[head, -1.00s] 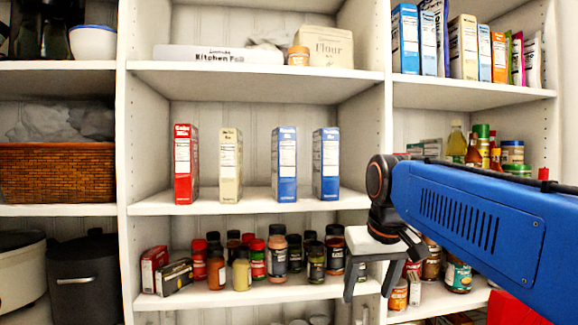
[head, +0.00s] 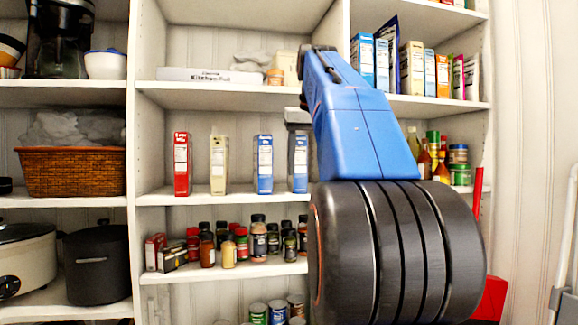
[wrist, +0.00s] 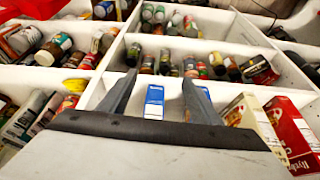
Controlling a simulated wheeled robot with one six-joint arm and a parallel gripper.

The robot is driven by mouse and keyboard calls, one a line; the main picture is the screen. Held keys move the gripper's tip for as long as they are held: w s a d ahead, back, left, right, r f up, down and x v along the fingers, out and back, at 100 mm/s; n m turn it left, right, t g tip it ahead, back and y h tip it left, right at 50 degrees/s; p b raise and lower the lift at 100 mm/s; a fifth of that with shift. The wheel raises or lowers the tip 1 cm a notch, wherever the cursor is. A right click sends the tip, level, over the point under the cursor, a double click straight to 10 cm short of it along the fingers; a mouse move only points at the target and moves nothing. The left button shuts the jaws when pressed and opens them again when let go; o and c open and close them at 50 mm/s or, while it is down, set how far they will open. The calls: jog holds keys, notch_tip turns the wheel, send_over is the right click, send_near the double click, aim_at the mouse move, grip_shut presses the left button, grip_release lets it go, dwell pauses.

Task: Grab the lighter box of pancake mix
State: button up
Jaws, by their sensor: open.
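On the middle shelf stand two upright blue boxes with white labels. The left one (head: 263,163) is in plain view in the head view. In the wrist view, which looks turned over, my gripper (wrist: 159,76) is open. The blue box (wrist: 154,102) that is right in the head view shows between its fingers; contact cannot be told. The other blue box (wrist: 204,92) shows behind the right finger. Both blues look much alike, so I cannot tell which is lighter.
A cream box (head: 218,164) and a red box (head: 182,164) stand left of the blue ones on the same shelf (head: 240,194). Jars and spice bottles (head: 258,238) fill the shelf below. An upright shelf divider stands close on the right.

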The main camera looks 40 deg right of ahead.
aim_at(301, 160)
jog(key=shift+w+d, duration=1)
jog(key=shift+w, duration=0.35)
jog(key=shift+w+d, duration=0.95)
jog(key=shift+w, duration=0.45)
jog(key=shift+w+d, duration=1)
jog(key=shift+w, duration=0.35)
jog(key=shift+w+d+f, duration=0.1)
jog(key=shift+w+f, duration=0.05)
jog(key=shift+f, duration=0.45)
jog(key=shift+c, duration=0.6)
jog(key=c, duration=1)
